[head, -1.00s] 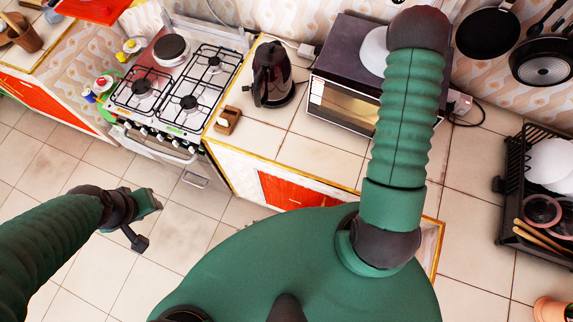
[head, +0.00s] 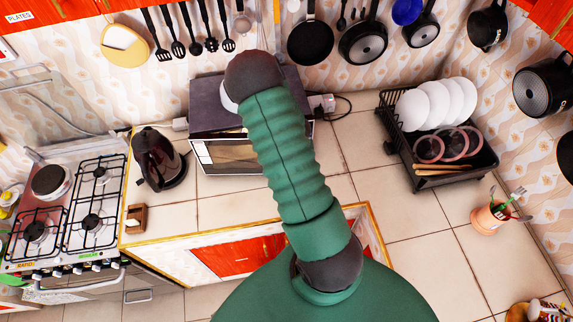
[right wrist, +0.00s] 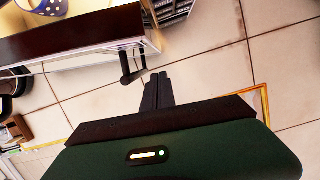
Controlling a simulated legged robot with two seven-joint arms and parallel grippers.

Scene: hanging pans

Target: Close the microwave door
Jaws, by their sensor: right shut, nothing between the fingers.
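The microwave (head: 207,108) is a dark-topped box with a light front and a glass window, on the tiled counter in the head view. My right arm hides its right part. In the right wrist view, its brown top (right wrist: 70,32) and pale front edge show at upper left. A black handle-like bar (right wrist: 126,66) sticks out at the right end of that edge. My right gripper (right wrist: 158,78) is shut and empty, its fingertips just right of the bar; I cannot tell whether they touch. How far the door stands open is unclear. My left gripper is out of view.
A black kettle (head: 158,158) stands left of the microwave, beside the gas stove (head: 95,205). A dish rack (head: 437,175) with plates and a utensil pot (head: 489,217) are to the right. Pans such as this one (head: 310,41) hang above. The counter right of my arm is mostly clear.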

